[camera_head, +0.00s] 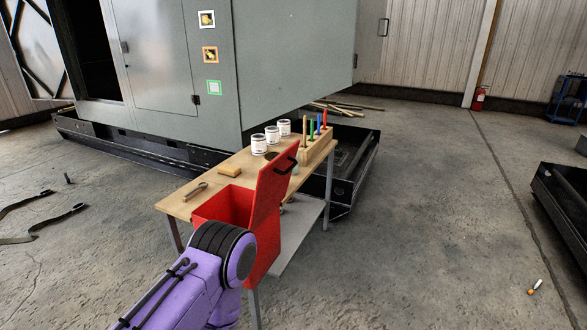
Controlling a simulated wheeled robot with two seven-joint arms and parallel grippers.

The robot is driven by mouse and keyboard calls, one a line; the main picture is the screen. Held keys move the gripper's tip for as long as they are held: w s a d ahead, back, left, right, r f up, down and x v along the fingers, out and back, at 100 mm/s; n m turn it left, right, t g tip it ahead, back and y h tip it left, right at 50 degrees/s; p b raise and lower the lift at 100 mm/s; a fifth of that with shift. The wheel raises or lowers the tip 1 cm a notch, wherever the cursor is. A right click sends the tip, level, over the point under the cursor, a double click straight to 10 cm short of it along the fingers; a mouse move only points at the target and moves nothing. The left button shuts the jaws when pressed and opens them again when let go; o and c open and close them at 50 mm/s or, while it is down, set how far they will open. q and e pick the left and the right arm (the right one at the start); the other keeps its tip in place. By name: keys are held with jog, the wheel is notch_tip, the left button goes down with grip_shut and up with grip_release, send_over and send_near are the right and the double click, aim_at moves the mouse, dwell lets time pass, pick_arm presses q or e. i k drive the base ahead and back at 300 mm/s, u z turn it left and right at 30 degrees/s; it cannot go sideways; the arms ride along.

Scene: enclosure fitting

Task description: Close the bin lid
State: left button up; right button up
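The red bin (223,205) stands at the front of the wooden workbench (180,207). Its red lid (271,193) is open, raised steeply at the right side of the bin's mouth. A black handle (286,163) sits near the lid's top edge. A purple arm link of mine with a black joint comes in from the bottom left, in front of the bin, and covers part of its front. It looks like my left arm, but no gripper fingers can be made out. My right gripper does not show.
Several white cans (259,145), a wooden block (230,171), a tool (196,191) and a wooden rack (317,147) with coloured sticks are on the bench. A large grey enclosure (280,60) stands behind.

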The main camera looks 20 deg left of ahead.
aim_at(273, 179)
jog(key=i, duration=0.25)
jog(key=u, duration=0.95)
jog(key=i, duration=1)
jog(key=u, duration=0.8)
jog(key=k, duration=1.1)
jog(key=z, duration=0.65)
jog(key=i, duration=1)
jog(key=u, duration=0.05)
